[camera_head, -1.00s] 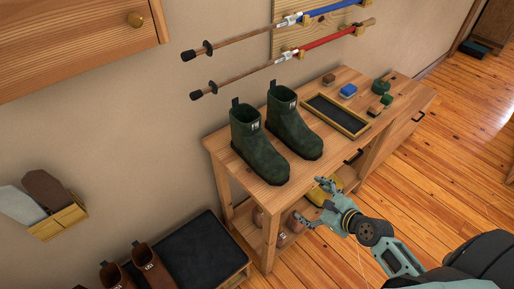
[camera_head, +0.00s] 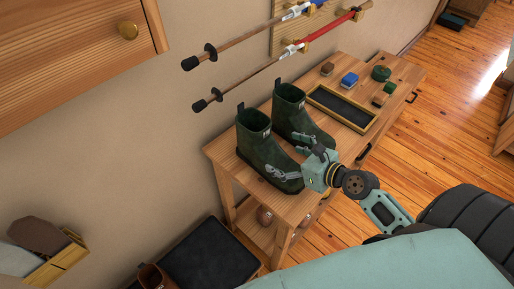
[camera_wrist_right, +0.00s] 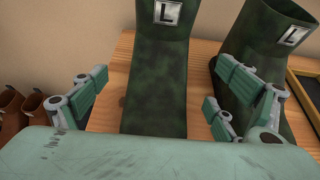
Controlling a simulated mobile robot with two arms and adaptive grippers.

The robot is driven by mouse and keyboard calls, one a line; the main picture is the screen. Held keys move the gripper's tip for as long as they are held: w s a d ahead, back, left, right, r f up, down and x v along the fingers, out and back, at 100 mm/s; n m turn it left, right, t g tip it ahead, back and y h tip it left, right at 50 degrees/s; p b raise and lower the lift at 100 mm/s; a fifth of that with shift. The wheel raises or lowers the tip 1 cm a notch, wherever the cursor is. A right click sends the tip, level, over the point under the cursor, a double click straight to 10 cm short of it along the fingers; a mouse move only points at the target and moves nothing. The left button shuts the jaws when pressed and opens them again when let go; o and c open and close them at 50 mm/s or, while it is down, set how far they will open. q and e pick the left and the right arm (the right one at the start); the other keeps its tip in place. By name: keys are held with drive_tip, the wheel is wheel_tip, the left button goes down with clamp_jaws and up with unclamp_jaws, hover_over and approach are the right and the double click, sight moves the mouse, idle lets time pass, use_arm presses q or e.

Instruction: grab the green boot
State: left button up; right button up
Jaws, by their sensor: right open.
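Two dark green boots stand upright side by side on the wooden bench. The left boot (camera_head: 258,146) is nearer my gripper, and the right boot (camera_head: 296,112) stands just beyond it. My right gripper (camera_head: 294,157) is open at the left boot's toe, one finger on each side in the picture. In the right wrist view the left boot (camera_wrist_right: 158,85) rises between the spread fingers (camera_wrist_right: 163,88), with a badge marked L. The right boot (camera_wrist_right: 258,45) is partly behind the right-hand fingers there. Contact cannot be told. My left gripper is not in view.
Trekking poles (camera_head: 248,86) hang on the wall above. Brown shoes (camera_wrist_right: 22,108) stand at the lower left.

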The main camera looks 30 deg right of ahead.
sight(272, 150)
drive_tip(key=shift+w+a+f, duration=0.1)
drive_tip(key=shift+w+a, duration=0.05)
drive_tip(key=shift+w, duration=0.25)
drive_tip(key=shift+r+p+x, duration=0.25)
drive_tip(key=shift+p+x, duration=0.2)
drive_tip(key=shift+x, duration=0.75)
drive_tip(key=x, duration=0.3)
drive_tip(key=shift+w+a+f, duration=0.15)
drive_tip(key=shift+w+f, duration=0.1)
drive_tip(key=shift+w, duration=0.2)
drive_tip(key=shift+s, duration=0.1)
drive_tip(key=c, duration=1.8)
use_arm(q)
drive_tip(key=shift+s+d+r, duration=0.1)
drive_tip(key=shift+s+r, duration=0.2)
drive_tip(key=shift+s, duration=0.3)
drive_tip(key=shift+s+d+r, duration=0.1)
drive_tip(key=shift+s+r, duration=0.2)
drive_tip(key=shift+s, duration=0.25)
use_arm(e)
drive_tip(key=shift+r, duration=0.15)
